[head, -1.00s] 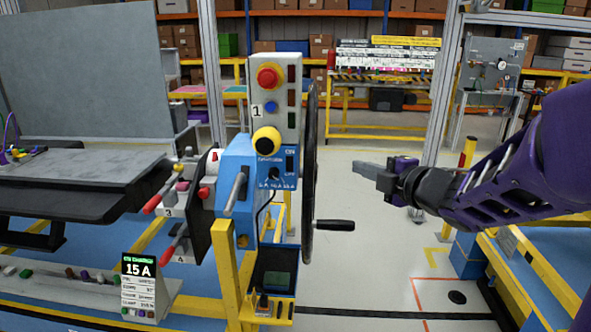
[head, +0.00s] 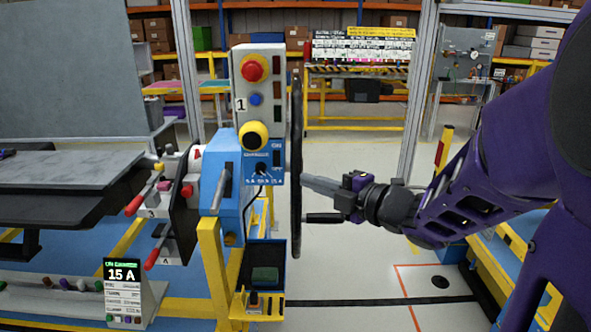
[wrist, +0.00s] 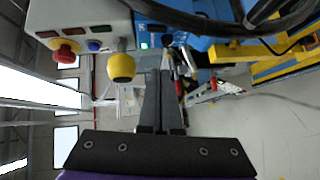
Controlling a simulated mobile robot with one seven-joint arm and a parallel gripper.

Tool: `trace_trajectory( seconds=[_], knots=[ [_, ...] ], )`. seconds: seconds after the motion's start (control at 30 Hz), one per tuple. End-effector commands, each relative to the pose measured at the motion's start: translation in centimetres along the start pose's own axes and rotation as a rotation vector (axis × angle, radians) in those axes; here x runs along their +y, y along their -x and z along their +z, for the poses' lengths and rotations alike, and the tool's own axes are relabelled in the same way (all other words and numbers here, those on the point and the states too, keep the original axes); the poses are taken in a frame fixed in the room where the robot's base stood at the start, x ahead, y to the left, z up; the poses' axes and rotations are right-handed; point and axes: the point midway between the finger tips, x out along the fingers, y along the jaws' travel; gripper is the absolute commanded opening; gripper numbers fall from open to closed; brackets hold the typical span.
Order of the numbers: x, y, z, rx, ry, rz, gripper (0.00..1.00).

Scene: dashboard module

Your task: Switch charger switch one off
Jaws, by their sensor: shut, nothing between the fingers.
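The charger unit's blue panel (head: 250,175) faces me, below the grey control box marked 1. A small dark rocker switch (head: 277,159) sits at its right edge beside ON and OFF lettering; its position is too small to tell. A black knob (head: 262,169) is to its left. My gripper (head: 305,182) is shut and empty, with its tips just right of the black handwheel rim in the picture. In the wrist view my shut fingers (wrist: 160,75) point towards the panel, where a small green-lit spot (wrist: 144,45) shows. I see no contact with the switch.
The black handwheel (head: 296,120) stands edge-on between panel and gripper in the picture, its crank handle (head: 322,218) sticking out below my gripper. A display (head: 122,274) reads 15 A.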

Motion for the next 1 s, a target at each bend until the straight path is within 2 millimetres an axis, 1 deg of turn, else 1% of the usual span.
trace_trajectory(
  seconds=[0.3, 0.43, 0.5, 0.7, 1.0],
  knots=[
    [-0.2, -6.7, -0.2, 0.005, 0.000, -0.004, 0.00],
    [-0.1, -9.3, -0.2, 0.004, -0.001, -0.003, 0.00],
    [-0.1, -9.9, 0.9, 0.000, 0.000, -0.003, 0.00],
    [-0.1, -11.3, 2.4, 0.000, -0.001, -0.001, 0.00],
    [-0.1, -11.6, 2.8, 0.000, -0.001, -0.001, 0.00]
  ],
)
